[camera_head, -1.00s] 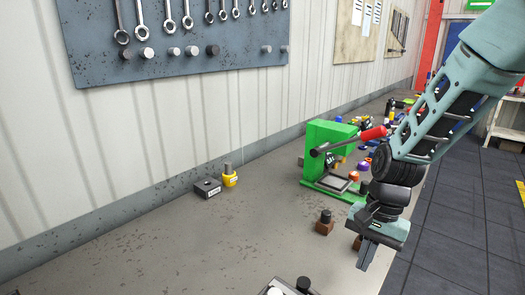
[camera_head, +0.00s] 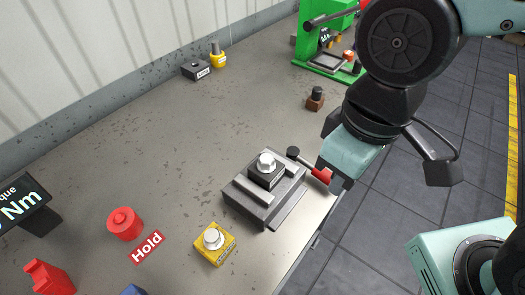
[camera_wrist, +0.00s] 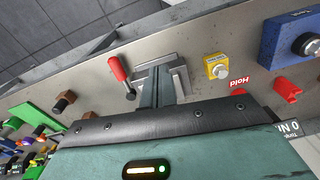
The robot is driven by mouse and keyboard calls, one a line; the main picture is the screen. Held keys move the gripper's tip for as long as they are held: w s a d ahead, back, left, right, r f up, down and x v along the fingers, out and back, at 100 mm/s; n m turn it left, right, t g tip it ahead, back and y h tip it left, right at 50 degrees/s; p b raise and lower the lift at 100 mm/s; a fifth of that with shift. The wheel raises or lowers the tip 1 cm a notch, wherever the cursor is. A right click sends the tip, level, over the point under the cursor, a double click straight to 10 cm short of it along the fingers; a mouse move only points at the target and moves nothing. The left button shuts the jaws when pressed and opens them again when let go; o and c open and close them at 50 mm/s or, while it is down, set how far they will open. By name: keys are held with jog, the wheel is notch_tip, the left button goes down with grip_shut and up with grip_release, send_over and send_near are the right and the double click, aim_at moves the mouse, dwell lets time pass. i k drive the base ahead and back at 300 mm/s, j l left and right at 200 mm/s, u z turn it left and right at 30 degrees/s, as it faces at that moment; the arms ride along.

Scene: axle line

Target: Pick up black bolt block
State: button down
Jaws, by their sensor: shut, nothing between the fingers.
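A black bolt block (camera_head: 265,178) with a silver hex bolt on top sits upright in a grey clamping fixture (camera_head: 243,203) near the bench's front edge. My gripper (camera_head: 336,182) is at the right of the fixture, beside its red-handled lever, apart from the block. In the wrist view my gripper's fingers (camera_wrist: 158,88) are together and empty, in front of the fixture (camera_wrist: 180,74). They hide the block there.
A red-handled lever (camera_head: 310,166) stands between my gripper and the fixture. A brown block (camera_head: 315,104) and green press (camera_head: 326,50) are behind. The bench's middle-left is clear.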

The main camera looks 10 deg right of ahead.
aim_at(268, 182)
jog(key=k+j+u, duration=0.15)
jog(key=k, duration=0.35)
jog(key=k+j+u, duration=0.15)
jog(key=k, duration=0.3)
